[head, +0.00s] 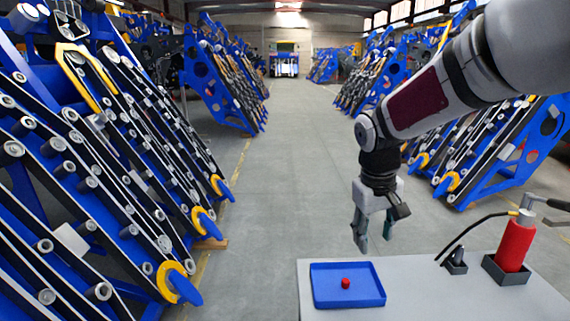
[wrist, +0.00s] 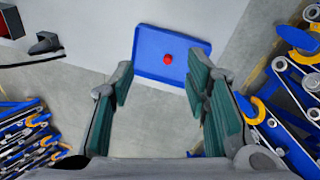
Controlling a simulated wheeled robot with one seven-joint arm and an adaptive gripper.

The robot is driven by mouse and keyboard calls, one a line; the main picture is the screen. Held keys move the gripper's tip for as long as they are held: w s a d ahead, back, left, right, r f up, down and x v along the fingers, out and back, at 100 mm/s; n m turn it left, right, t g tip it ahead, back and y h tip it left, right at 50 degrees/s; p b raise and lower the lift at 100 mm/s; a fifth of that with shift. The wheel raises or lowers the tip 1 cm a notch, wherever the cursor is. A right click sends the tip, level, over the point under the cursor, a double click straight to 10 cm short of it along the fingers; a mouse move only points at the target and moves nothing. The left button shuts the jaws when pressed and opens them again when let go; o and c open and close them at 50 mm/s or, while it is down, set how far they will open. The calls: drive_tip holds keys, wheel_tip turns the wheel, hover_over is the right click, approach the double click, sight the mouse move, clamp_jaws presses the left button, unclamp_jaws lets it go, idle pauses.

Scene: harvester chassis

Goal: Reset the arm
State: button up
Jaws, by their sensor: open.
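My gripper (head: 374,234) hangs from the arm, pointing down, above the far edge of the grey work surface. It is open and empty. In the wrist view my gripper (wrist: 163,105) shows two green-padded fingers wide apart, with bare floor between them and nothing held. My arm (head: 440,90) reaches in from the upper right, bent downward at the wrist.
A blue tray (head: 322,298) with a small red object (head: 345,283) in it sits on the grey surface (head: 425,292). A red cylinder (head: 515,245) stands in a dark holder at the right, by a smaller holder (head: 455,262) with a black cable. Blue harvester chassis (head: 95,170) line both sides.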

drive_tip(key=s+r+m+t+p, duration=0.1)
drive_tip(key=s+r, duration=0.3)
drive_tip(key=s, duration=1)
drive_tip(key=s+r+m+t+y+p, duration=0.1)
drive_tip(key=s+r, duration=0.3)
drive_tip(key=s, duration=1.1)
drive_tip(key=shift+a+r+m+t+y, duration=0.15)
drive_tip(key=shift+m+t+y, duration=0.15)
